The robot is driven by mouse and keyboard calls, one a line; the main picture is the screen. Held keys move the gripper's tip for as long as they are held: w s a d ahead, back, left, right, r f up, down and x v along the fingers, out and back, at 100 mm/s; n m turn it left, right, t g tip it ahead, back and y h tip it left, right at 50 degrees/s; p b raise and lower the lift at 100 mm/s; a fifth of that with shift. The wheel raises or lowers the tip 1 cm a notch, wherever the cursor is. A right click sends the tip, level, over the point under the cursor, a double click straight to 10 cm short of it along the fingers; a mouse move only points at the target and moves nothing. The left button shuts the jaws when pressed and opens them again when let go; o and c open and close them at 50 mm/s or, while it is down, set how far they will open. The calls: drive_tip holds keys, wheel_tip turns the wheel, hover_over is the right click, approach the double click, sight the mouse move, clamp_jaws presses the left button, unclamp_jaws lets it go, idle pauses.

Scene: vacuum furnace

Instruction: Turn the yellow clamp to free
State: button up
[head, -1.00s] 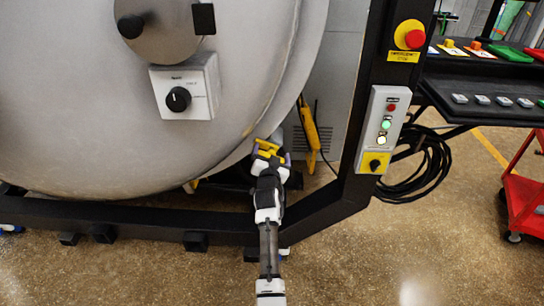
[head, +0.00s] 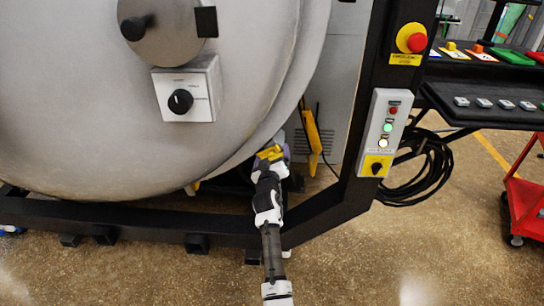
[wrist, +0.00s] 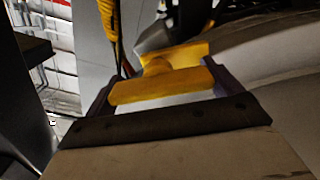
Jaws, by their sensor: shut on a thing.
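The yellow clamp (head: 270,153) sits low at the right lower edge of the big round furnace door (head: 120,170). My gripper (head: 270,160) reaches up to it from below and is shut on it. In the wrist view the yellow clamp (wrist: 165,85) lies between the two dark fingers of my gripper (wrist: 163,97), one at each end of its bar. Part of the clamp's mount behind it is hidden by the gripper and the clamp itself.
Another yellow part (head: 312,132) hangs upright just right of the door. A black frame post (head: 375,120) carries a control box (head: 384,130) and a red emergency stop button (head: 411,37). A black frame beam (head: 120,217) runs low under the door. A red cart (head: 525,200) stands far right.

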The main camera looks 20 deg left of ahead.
drive_tip(key=shift+a+f+n+p, duration=0.15)
drive_tip(key=shift+n+p, duration=0.15)
drive_tip(key=shift+n, duration=1.7)
drive_tip(key=o, duration=0.7)
drive_tip(key=v, duration=1.4)
